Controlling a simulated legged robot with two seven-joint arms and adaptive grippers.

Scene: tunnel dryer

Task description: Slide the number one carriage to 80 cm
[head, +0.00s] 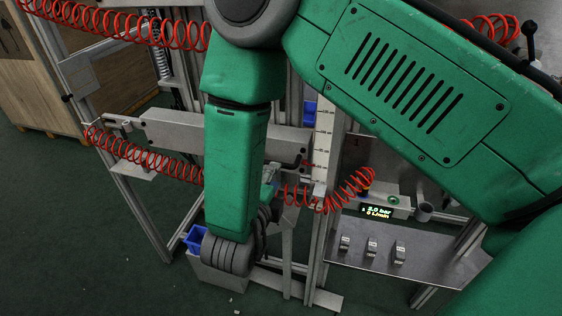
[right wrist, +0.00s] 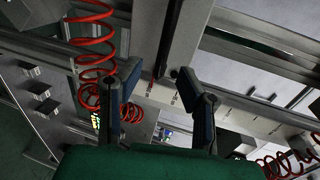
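A pale scale strip (head: 325,130) with printed marks stands upright on the frame, right of my right forearm in the head view. Small metal fittings (head: 318,190) sit at its lower end. I cannot read a number one on any part, so I cannot tell which is the carriage. My right gripper (head: 274,178) is partly hidden by my forearm and sits left of the strip. In the right wrist view my right gripper (right wrist: 157,80) has its two fingers apart, with nothing seen held. A dark bar (right wrist: 170,38) and a pale plate lie beyond the fingers. My left gripper is out of view.
Red coiled hoses (head: 150,160) hang across the frame. A display (head: 378,212) reads 3.0 bar and 0 L/min. Small blocks (head: 372,247) stand on a grey shelf (head: 425,255). A blue bin (head: 196,239) is at lower left. A wooden crate (head: 40,90) stands far left.

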